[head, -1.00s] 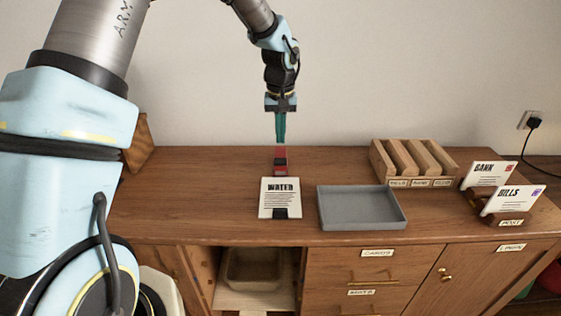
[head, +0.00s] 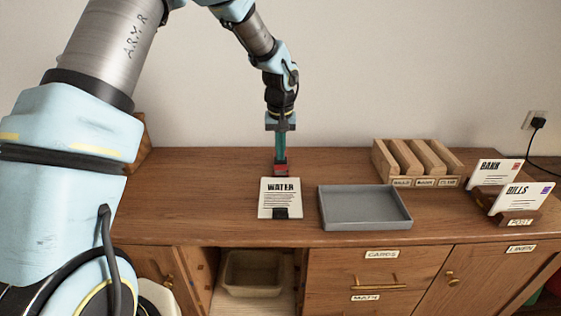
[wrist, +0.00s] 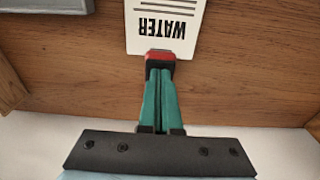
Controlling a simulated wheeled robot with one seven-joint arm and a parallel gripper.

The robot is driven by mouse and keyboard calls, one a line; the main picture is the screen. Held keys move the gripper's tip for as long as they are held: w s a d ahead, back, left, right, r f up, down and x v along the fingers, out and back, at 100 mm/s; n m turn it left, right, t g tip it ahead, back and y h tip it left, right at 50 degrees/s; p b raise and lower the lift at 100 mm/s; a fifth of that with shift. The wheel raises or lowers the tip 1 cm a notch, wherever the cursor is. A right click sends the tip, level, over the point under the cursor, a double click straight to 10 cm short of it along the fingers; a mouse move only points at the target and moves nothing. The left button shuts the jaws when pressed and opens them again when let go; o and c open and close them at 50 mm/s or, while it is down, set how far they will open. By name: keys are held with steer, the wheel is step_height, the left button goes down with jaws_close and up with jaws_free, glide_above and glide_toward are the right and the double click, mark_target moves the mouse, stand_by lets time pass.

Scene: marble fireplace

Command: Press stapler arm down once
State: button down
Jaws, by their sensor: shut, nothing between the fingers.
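The red stapler (head: 281,168) stands on the wooden cabinet top, at the far edge of a white sheet headed WATER (head: 280,193). In the wrist view the red end of the stapler (wrist: 160,55) shows at the fingertips, overlapping the sheet's edge. My gripper (head: 281,160) points straight down with its teal fingers together and empty. Its tips are at the top of the stapler and appear to touch it. The fingers hide most of the stapler in the wrist view. A dark piece (head: 281,213) lies at the sheet's near edge.
A grey tray (head: 363,226) lies right of the sheet. Behind it stands a slotted wooden sorter (head: 417,162). A holder (head: 517,219) with BANK and BILLS cards is at the far right. The cabinet top left of the sheet is clear.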

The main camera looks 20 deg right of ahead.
step_height(320, 180, down, 3)
steer(key=shift+r+b, duration=0.1)
steer(key=shift+b, duration=0.95)
steer(key=shift+r, duration=0.2)
steer(key=shift+s+a+r, duration=0.25)
steer(key=shift+s+a, duration=0.1)
steer(key=shift+s, duration=0.35)
steer(key=shift+s+a+r, duration=0.2)
steer(key=shift+s+a, duration=0.1)
steer(key=shift+s, duration=0.4)
step_height(320, 180, up, 11)
steer(key=s+b, duration=0.1)
steer(key=b, duration=0.1)
steer(key=shift+a, duration=0.2)
steer(key=shift+f, duration=0.15)
